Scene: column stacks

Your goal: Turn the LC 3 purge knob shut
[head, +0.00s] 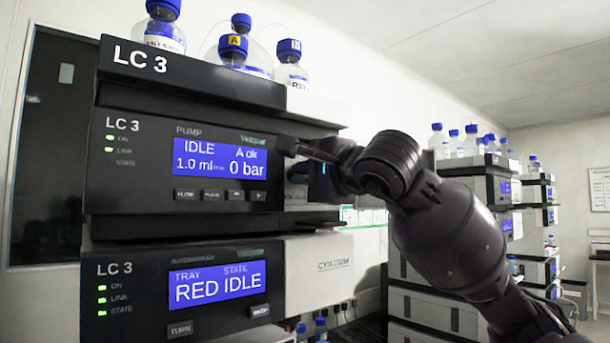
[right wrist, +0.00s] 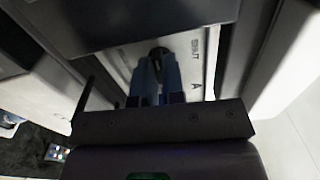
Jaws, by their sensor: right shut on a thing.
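The LC 3 stack fills the left of the head view. Its pump module (head: 150,160) shows IDLE and 0 bar on a blue screen. My right gripper (head: 290,147) reaches in from the right to the right end of the pump front. In the right wrist view its fingers (right wrist: 157,72) are closed together on a small dark round knob (right wrist: 158,51) on a pale panel. The fingers hide most of the knob. In the head view the knob is hidden behind the gripper. My left gripper is in neither view.
Below the pump is another LC 3 module (head: 150,270) showing RED IDLE. Blue-capped bottles (head: 233,50) stand on top of the stack. Other stacks (head: 480,180) stand at the right. In the right wrist view a dark overhang (right wrist: 140,22) is close to the fingers.

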